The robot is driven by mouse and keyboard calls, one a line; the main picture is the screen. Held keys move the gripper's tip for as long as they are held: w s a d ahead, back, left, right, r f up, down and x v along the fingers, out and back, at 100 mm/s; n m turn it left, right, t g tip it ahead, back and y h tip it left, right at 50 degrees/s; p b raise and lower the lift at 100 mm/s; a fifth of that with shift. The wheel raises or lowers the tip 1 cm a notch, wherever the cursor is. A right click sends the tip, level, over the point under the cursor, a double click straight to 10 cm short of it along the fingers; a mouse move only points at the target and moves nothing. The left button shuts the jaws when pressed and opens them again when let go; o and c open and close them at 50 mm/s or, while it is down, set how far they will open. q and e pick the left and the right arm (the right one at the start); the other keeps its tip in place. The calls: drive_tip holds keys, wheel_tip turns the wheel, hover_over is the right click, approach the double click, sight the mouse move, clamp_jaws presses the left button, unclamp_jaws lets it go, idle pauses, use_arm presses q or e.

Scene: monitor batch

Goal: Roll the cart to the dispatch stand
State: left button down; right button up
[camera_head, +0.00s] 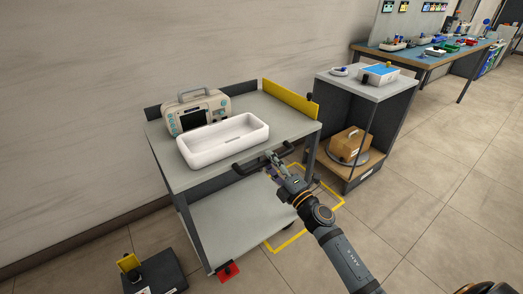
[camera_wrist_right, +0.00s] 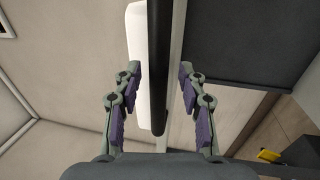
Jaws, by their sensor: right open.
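The cart (camera_head: 225,222) stands by the wall, with a grey top, a lower shelf and a black handle (camera_head: 248,167) along its front edge. On its top are a white tray (camera_head: 222,142) and a beige monitor (camera_head: 196,112) with a dark screen. My right gripper (camera_head: 273,160) is open at the right part of the handle. In the right wrist view, the black handle bar (camera_wrist_right: 158,60) runs between its two parted fingers (camera_wrist_right: 160,72); contact cannot be told. A grey-topped stand (camera_head: 345,85), likely the dispatch stand, is right of the cart. My left gripper is out of view.
A yellow floor outline (camera_head: 335,202) lies between the cart and the stand. The stand holds a blue-and-white box (camera_head: 380,73) above and a cardboard box (camera_head: 348,145) below. A dark block with a yellow part (camera_head: 160,273) sits at lower left. Floor at right is clear.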

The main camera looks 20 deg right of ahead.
drive_tip(key=shift+w+a, duration=0.1)
drive_tip(key=shift+w, duration=0.3)
drive_tip(key=shift+s+r, duration=0.1)
drive_tip(key=shift+r, duration=0.05)
drive_tip(key=shift+c, duration=0.7)
clamp_jaws()
